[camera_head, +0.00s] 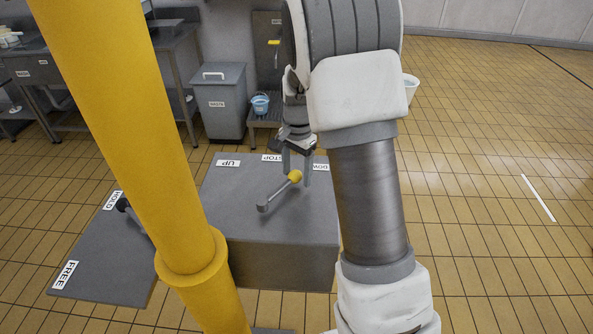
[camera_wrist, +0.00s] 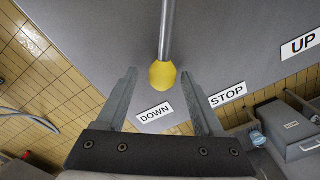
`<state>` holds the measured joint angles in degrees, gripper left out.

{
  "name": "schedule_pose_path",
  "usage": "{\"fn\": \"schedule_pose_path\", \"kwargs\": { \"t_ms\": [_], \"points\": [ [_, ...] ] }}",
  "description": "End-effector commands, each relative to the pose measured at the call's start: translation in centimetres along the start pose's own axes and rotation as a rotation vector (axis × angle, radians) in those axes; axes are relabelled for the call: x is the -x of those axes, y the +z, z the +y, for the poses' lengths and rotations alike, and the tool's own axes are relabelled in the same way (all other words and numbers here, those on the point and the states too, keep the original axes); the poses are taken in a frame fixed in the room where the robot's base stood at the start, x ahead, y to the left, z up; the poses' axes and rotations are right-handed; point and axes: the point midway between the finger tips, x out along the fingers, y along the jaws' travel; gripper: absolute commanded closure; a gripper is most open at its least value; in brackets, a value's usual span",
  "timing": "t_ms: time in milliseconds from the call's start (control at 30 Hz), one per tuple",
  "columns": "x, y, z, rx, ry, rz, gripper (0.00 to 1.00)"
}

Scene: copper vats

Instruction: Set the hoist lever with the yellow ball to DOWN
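The hoist lever is a thin grey rod (camera_head: 277,195) with a yellow ball (camera_head: 295,176) at its end, on top of a grey box. In the wrist view the ball (camera_wrist: 162,75) points toward the DOWN label (camera_wrist: 155,113). The STOP label (camera_wrist: 228,95) and the UP label (camera_wrist: 304,42) lie farther right. In the head view the lever leans right, nearer DOWN (camera_head: 320,167) than STOP (camera_head: 272,157). My gripper (camera_wrist: 159,74) is open, one finger on each side of the ball in the picture, with gaps visible. My arm partly hides the DOWN label in the head view.
A lower grey box at left has a dark-ended lever (camera_head: 123,205) and HOLD (camera_head: 113,201) and FREE (camera_head: 66,275) labels. A yellow post (camera_head: 130,120) crosses the head view. A grey bin (camera_head: 219,105) and blue bucket (camera_head: 261,104) stand behind.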

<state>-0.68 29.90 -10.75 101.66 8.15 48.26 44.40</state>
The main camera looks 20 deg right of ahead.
Motion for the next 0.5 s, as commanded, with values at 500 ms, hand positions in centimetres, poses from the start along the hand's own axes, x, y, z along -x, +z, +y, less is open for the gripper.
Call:
{"fn": "schedule_pose_path", "kwargs": {
  "t_ms": [500],
  "points": [
    [5.5,-0.1,-0.1,0.001,-0.005,0.004,0.31]
  ]
}}
